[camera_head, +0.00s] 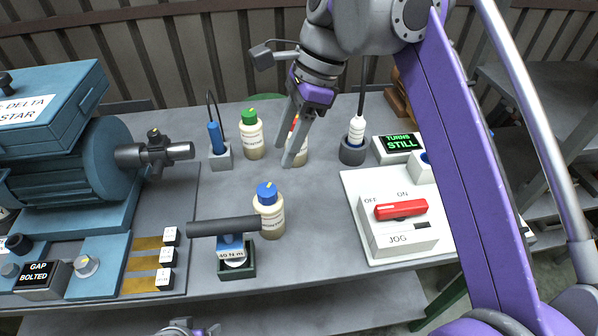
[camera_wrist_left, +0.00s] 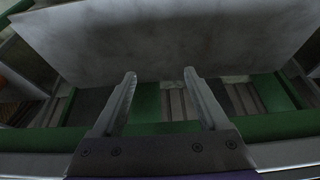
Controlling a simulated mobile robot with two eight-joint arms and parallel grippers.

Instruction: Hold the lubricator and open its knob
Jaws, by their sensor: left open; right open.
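Three pale bottles stand upright on the grey table: one with a green cap (camera_head: 251,138), one with a blue cap (camera_head: 270,215), and one (camera_head: 302,157) partly hidden behind my right gripper, with a bit of red showing near its top. Their labels are too small to read, so I cannot tell which is the lubricator. My right gripper (camera_head: 289,158) is open and points down in front of the partly hidden bottle; I cannot tell if it touches. My left gripper (camera_wrist_left: 160,76) is open and empty, below the table's front edge.
A blue motor (camera_head: 60,165) fills the left of the table. A torque tool (camera_head: 225,227) stands against the blue-capped bottle's left side. A white switch box (camera_head: 398,232) with a red handle and a "TURNS STILL" display (camera_head: 398,143) are at the right. The table centre (camera_head: 320,215) is clear.

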